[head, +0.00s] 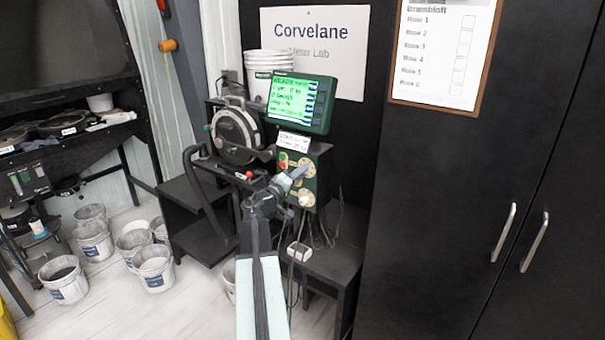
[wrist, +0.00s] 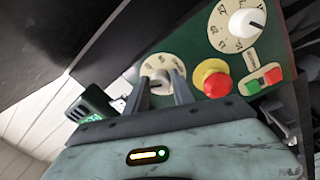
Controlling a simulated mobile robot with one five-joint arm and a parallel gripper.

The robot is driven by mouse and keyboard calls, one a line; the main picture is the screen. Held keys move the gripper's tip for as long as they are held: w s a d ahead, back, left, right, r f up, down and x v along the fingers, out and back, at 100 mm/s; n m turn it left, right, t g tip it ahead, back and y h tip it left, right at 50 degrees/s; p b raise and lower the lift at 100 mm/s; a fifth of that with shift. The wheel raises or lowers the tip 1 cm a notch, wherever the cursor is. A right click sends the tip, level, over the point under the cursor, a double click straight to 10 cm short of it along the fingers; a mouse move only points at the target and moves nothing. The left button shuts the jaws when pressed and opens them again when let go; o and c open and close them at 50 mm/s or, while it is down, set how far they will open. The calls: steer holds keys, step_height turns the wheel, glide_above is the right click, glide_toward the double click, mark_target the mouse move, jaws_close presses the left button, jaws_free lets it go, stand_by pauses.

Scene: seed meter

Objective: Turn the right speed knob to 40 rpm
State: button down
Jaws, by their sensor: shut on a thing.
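The green control box of the seed meter has two cream dials with white knobs. In the wrist view, my gripper (wrist: 160,92) has its two fingers on either side of one knob (wrist: 158,78), shut on it. Its scale (wrist: 155,62) is partly hidden by the fingers, and its setting cannot be read. The other knob (wrist: 245,22) stands free, with a dark pointer mark. In the head view, my gripper (head: 299,173) reaches the upper dial (head: 309,165); the lower dial (head: 307,198) is below it. The green display (head: 293,101) is lit, its text too small to read surely.
A red stop button (wrist: 213,80) on a yellow base sits close beside the fingers. Red (wrist: 273,74) and green (wrist: 252,87) buttons lie farther right. The meter's round housing (head: 238,135) is left of the box. A dark cabinet (head: 450,200) stands to the right.

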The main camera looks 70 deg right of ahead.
steer(key=shift+s+d+m, duration=0.1)
steer(key=shift+m, duration=0.7)
steer(key=shift+r, duration=0.1)
steer(key=c, duration=1.1)
jaws_free()
steer(key=shift+s, duration=0.1)
steer(key=w+a+r+m+t+p, duration=0.1)
steer(key=a+t+p, duration=0.15)
steer(key=a, duration=0.55)
steer(key=shift+y, duration=0.3)
steer(key=shift+s+d+f, duration=0.15)
steer(key=shift+d+f, duration=0.05)
steer(key=shift+d, duration=1.8)
steer(key=shift+s+d+f, duration=0.1)
steer(key=shift+d+f, duration=0.05)
steer(key=shift+d, duration=1.8)
